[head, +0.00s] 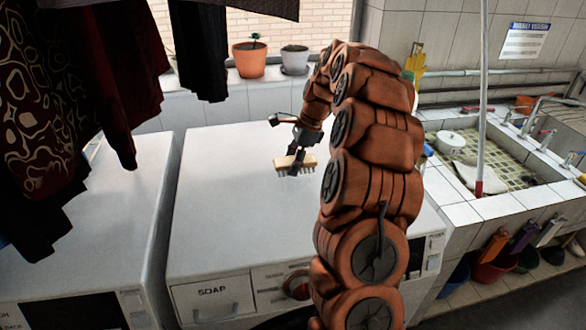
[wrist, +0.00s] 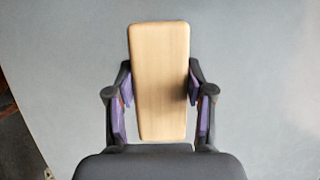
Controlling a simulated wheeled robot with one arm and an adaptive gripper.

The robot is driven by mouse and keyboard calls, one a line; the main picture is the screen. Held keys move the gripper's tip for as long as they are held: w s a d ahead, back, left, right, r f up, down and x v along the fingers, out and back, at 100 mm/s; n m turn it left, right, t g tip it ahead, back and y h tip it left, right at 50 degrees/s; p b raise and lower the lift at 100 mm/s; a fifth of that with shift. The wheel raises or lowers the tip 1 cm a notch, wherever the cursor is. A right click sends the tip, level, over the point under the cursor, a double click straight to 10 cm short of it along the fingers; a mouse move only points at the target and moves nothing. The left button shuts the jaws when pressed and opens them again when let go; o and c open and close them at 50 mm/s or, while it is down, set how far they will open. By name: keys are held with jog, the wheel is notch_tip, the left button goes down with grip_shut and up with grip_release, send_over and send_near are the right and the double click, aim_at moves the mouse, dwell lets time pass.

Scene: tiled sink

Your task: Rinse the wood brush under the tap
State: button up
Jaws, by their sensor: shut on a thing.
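The wood brush (head: 307,160) is a pale wooden block with bristles on its underside, above the white washing machine top in the head view. My gripper (head: 295,163) is shut on it. In the wrist view the plain back of the brush (wrist: 160,80) is upright in the picture between the two fingers of my gripper (wrist: 160,98), and its bristles are hidden. The sink (head: 480,208) is tiled and stands at the right, apart from the brush. A tap (head: 537,108) is at its right side; I cannot see any water running from it.
Dark clothes (head: 75,80) hang at the upper left. Flower pots (head: 249,60) stand on the ledge behind. A pale pole (head: 483,100) rises at the sink's front. A white item (head: 451,140) sits in the sink. The washing machine top (head: 225,190) is clear.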

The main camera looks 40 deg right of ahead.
jog(key=shift+s+f+p, duration=0.1)
jog(key=shift+f+p, duration=0.55)
jog(key=shift+f, duration=0.95)
jog(key=shift+f, duration=0.15)
jog(key=o, duration=1.1)
jog(key=b+v, duration=0.3)
jog(key=v, duration=0.7)
jog(key=shift+d+r, duration=0.15)
jog(key=shift+r, duration=0.05)
jog(key=shift+v, duration=0.9)
